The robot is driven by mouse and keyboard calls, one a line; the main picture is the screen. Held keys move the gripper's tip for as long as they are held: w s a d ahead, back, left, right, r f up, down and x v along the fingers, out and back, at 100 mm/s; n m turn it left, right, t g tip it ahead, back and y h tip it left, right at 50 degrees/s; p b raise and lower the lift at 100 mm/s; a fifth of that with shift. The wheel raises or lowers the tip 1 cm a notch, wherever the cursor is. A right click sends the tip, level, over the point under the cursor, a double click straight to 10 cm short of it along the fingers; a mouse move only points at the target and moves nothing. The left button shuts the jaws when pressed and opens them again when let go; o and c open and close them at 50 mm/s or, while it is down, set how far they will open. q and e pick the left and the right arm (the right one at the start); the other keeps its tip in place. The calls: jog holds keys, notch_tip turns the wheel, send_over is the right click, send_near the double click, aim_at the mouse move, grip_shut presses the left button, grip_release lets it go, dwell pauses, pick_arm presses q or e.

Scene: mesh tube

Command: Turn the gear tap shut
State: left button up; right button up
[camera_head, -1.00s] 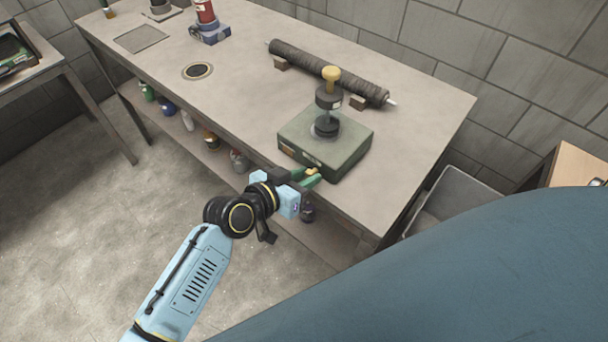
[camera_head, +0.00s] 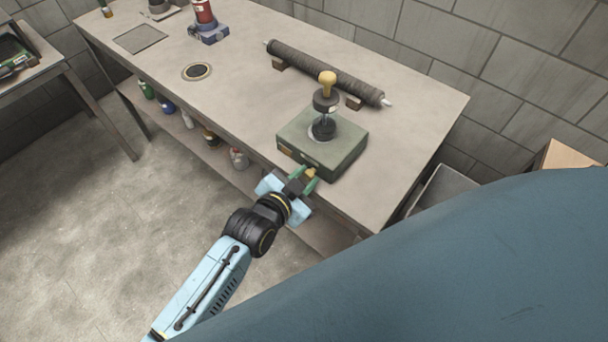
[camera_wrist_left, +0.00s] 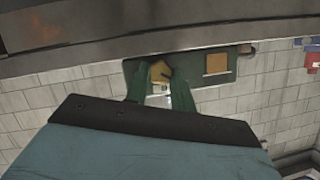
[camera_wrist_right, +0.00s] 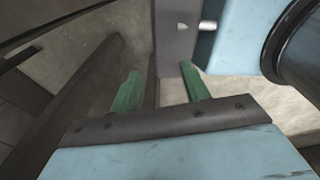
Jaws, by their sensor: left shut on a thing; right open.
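The gear tap is a small yellow piece (camera_head: 311,173) on the front face of the grey-green box (camera_head: 335,140) on the bench. My left gripper (camera_head: 308,178) has its green fingers around it at the box's front edge. In the left wrist view the tap (camera_wrist_left: 160,72) sits between the left fingertips (camera_wrist_left: 158,80), which are shut on it. My right gripper is out of the head view. In the right wrist view its green fingers (camera_wrist_right: 160,90) are apart with nothing held between them.
A round black-ringed inset (camera_head: 197,71) and a red-topped device (camera_head: 206,20) are further left. Bottles stand on the shelf below. The bench's middle is clear.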

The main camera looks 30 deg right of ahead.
jog(key=shift+a, duration=0.45)
pick_arm(q)
jog(key=o, duration=1)
jog(key=shift+s+a, duration=0.1)
jog(key=shift+a, duration=0.05)
jog(key=p+v, duration=0.3)
jog(key=v, duration=1)
jog(key=shift+r, duration=0.1)
pick_arm(e)
notch_tip(320, 180, up, 3)
jog(key=shift+a, duration=0.1)
jog(key=shift+d, duration=0.2)
